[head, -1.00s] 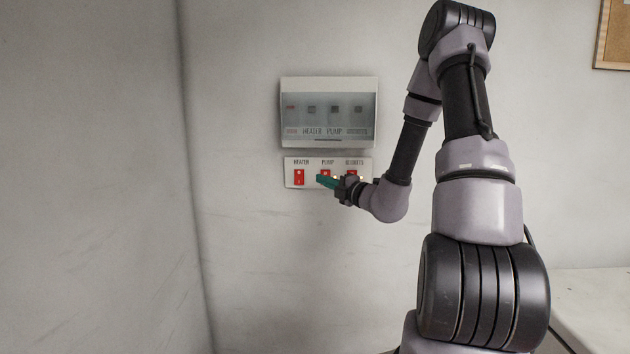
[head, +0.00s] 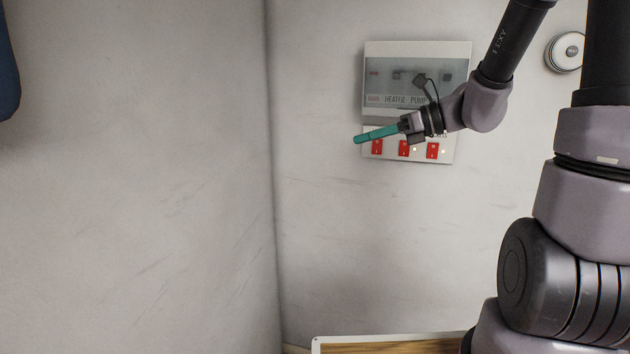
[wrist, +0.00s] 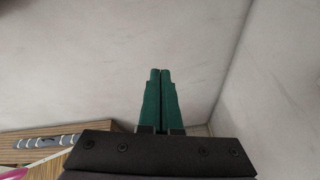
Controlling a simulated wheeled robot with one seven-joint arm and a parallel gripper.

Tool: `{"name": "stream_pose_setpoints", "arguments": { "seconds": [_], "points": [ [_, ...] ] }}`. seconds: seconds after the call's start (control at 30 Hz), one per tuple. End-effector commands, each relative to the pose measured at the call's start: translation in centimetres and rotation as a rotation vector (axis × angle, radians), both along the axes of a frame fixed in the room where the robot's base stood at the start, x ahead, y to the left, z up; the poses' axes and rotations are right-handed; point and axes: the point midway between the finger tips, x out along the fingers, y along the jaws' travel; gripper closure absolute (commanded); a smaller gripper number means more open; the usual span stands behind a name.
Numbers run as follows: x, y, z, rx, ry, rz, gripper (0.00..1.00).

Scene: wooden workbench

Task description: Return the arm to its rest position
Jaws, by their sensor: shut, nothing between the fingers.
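My gripper (head: 366,138) has green fingers, pressed together with nothing between them. In the head view it is in front of the switch panel, pointing left, and it covers part of the labels above the switches. In the wrist view the closed fingers (wrist: 160,75) point toward bare wall near a corner. My arm (head: 482,105) reaches in from the upper right.
A switch panel (head: 438,155) with red rocker switches is on the wall, below a box with a clear cover (head: 380,88). A round fixture (head: 565,52) is at the right. A wooden surface (wrist: 55,132) shows in the wrist view.

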Motion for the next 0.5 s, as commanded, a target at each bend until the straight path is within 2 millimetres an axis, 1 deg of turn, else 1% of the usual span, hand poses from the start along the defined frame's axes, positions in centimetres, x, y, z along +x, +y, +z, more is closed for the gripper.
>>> {"name": "stream_pose_setpoints", "arguments": {
  "seconds": [0.03, 0.1, 0.2, 0.27, 0.3, 0.37, 0.4, 0.5],
  "points": [
    [-2.1, 0.4, 0.5, -0.119, -0.104, 0.089, 1.00],
    [-4.6, 0.1, 0.5, -0.289, -0.249, 0.219, 1.00],
    [-7.8, -1.2, 0.7, -0.530, -0.460, 0.401, 1.00],
    [-9.3, -2.4, 0.9, -0.674, -0.588, 0.508, 1.00],
    [-10.1, -3.3, 1.2, -0.769, -0.672, 0.579, 1.00],
    [-11.2, -4.9, 1.8, -0.910, -0.795, 0.680, 1.00],
    [-11.8, -6.0, 2.3, -1.002, -0.873, 0.745, 1.00],
    [-12.9, -8.5, 3.7, -1.207, -1.038, 0.885, 1.00]
  ]
}}
